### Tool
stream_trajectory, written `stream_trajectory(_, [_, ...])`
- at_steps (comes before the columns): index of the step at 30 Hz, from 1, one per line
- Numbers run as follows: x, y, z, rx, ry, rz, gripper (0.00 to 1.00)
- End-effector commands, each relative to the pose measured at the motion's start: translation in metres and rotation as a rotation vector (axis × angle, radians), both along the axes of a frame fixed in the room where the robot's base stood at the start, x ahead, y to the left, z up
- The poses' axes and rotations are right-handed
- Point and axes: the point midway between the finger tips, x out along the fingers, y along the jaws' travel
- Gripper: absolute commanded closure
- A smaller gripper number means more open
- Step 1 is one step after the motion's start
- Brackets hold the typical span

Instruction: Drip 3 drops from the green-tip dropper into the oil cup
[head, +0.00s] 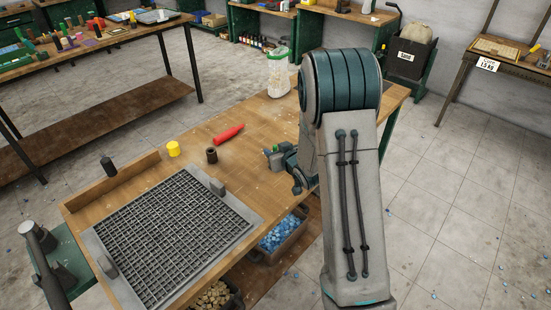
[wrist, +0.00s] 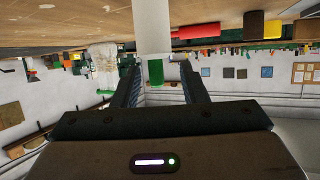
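The dropper (wrist: 152,28) is a pale cylinder with a green tip (wrist: 155,72), close ahead in the wrist view, where the picture is upside down. Contact cannot be told. A dark brown cup (head: 212,155) and a yellow cup (head: 173,149) stand on the bench; no label shows which is the oil cup.
A red object (head: 228,133) lies on the bench near the brown cup. A large grid tray (head: 105,240) fills the front left. A dark bottle (head: 108,167) stands at the left edge. A clear bag-like container (head: 279,75) is at the back. Bins sit below.

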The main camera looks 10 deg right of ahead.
Motion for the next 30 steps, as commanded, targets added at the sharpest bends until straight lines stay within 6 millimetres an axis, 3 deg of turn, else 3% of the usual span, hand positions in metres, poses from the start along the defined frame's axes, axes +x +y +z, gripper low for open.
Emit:
stream_trajectory(9, [0.033,0.005,-0.012,-0.002,0.001,0.002,0.61])
stream_trajectory(18, [0.037,0.005,-0.015,-0.001,0.000,0.000,0.61])
stream_trajectory(19, [0.037,0.005,-0.015,-0.001,0.000,0.000,0.64])
stream_trajectory(23, [0.037,0.005,-0.015,-0.001,0.000,0.000,1.00])
stream_trajectory(30, [0.037,0.005,-0.015,-0.001,0.000,0.000,1.00])
